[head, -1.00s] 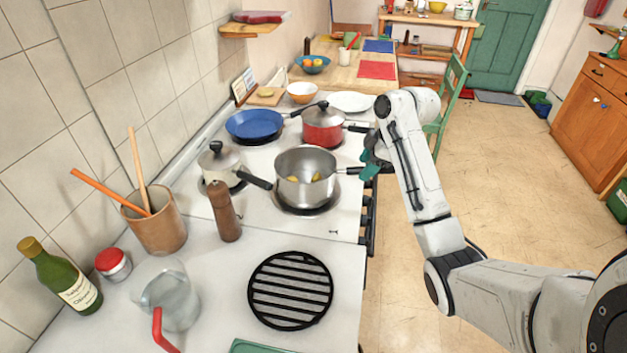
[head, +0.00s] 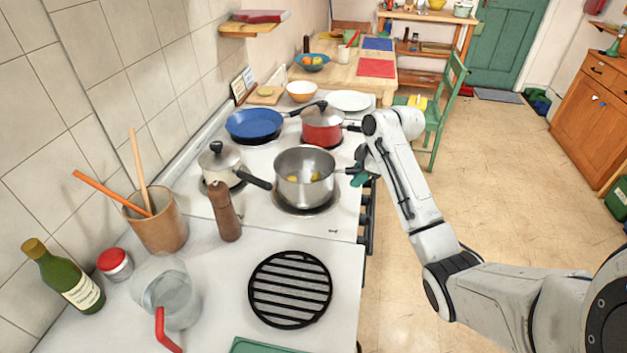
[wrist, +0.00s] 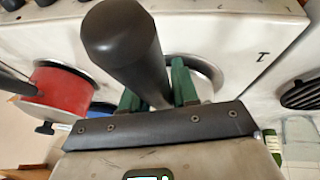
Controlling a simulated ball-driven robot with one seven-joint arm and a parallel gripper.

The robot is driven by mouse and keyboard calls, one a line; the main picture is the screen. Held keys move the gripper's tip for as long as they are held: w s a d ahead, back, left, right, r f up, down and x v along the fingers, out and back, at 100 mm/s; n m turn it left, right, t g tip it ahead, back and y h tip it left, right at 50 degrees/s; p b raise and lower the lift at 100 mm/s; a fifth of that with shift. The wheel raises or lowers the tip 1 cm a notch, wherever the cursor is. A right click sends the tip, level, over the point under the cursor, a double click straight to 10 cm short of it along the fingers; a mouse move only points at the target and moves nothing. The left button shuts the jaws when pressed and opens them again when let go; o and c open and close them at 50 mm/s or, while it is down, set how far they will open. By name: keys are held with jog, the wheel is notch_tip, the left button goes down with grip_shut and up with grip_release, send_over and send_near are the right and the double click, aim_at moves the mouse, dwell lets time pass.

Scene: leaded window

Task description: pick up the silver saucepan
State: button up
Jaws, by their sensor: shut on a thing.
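The silver saucepan (head: 304,181) is at the front right burner of the stove in the head view. It is open, with yellow pieces inside, and its dark handle points right. My gripper (head: 359,171) is at that handle, right of the pan. In the wrist view the handle (wrist: 122,45) runs between the green fingers of my gripper (wrist: 158,88), which are shut on it. The pan's base appears slightly above the burner (head: 306,206). In the wrist view most of the pan is hidden behind the handle and gripper.
A pepper mill (head: 225,212) and black trivet (head: 290,290) stand in front.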

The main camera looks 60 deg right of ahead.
grip_shut()
jog(key=shift+r, duration=0.2)
dwell(0.3)
jog(key=shift+r+b, duration=0.35)
jog(key=shift+r, duration=0.2)
jog(key=s+a+r+p, duration=0.2)
jog(key=s+r+p, duration=0.3)
jog(key=s+r, duration=0.6)
jog(key=shift+s+a+r, duration=0.3)
jog(key=shift+s+a, duration=0.1)
jog(key=shift+s, duration=0.95)
